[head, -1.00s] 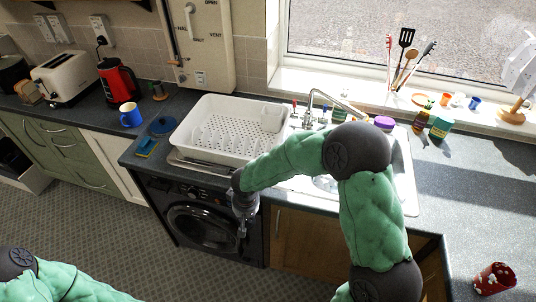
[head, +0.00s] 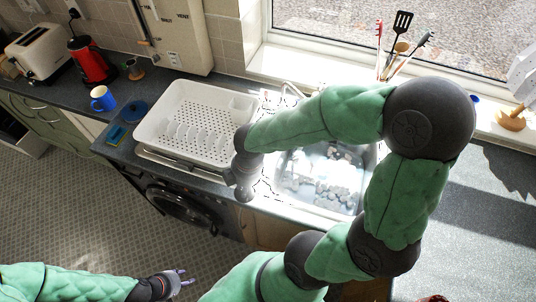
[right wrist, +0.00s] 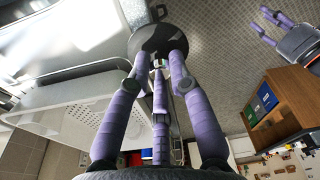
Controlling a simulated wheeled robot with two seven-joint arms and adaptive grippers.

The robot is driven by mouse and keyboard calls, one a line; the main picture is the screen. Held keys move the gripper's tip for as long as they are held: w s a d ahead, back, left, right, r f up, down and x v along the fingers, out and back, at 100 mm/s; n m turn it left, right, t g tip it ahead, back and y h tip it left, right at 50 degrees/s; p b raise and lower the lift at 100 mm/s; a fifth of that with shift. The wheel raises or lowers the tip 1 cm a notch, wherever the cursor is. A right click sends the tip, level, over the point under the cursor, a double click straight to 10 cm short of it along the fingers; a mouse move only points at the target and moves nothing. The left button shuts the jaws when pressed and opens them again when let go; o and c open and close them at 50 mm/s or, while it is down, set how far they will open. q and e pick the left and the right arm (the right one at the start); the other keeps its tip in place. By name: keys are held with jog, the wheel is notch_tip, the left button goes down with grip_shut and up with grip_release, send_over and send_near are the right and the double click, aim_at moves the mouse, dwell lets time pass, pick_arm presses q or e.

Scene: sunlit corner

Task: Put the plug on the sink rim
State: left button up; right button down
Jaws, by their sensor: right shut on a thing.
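The plug (right wrist: 150,40) is a dark round disc in the right wrist view, between my right gripper's purple fingertips (right wrist: 158,62). My right gripper is shut on it. In the head view my right gripper (head: 244,186) hangs by the front counter edge, left of the sink basin, and the plug cannot be made out there. The sink rim (head: 300,212) is pale and sunlit around the metal basin; my right arm hides part of the sink. My left gripper (head: 181,279) is empty, fingers apart, low over the floor; it also shows in the right wrist view (right wrist: 270,26).
A white dish rack (head: 190,92) stands on the counter left of the basin. A blue mug (head: 103,99), a red kettle (head: 92,62) and a toaster (head: 40,52) are farther left. Utensils (head: 402,48) stand by the window. The counter right of the sink (head: 450,215) looks largely clear.

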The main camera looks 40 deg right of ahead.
jog(key=shift+s+d+r, duration=0.15)
jog(key=shift+s+d, duration=0.05)
jog(key=shift+s, duration=0.05)
jog(key=shift+w+d, duration=0.15)
jog(key=shift+d, duration=0.1)
jog(key=w+d+f, duration=0.4)
jog(key=w+d+f+b, duration=0.1)
jog(key=w+d+f, duration=0.3)
jog(key=d+f, duration=0.1)
jog(key=shift+w, duration=0.15)
jog(key=shift+w+d+f, duration=0.25)
jog(key=shift+d+f, duration=0.1)
jog(key=shift+f, duration=0.15)
jog(key=shift+w+f+b, duration=0.1)
jog(key=shift+f+b, duration=0.35)
jog(key=shift+f, duration=1)
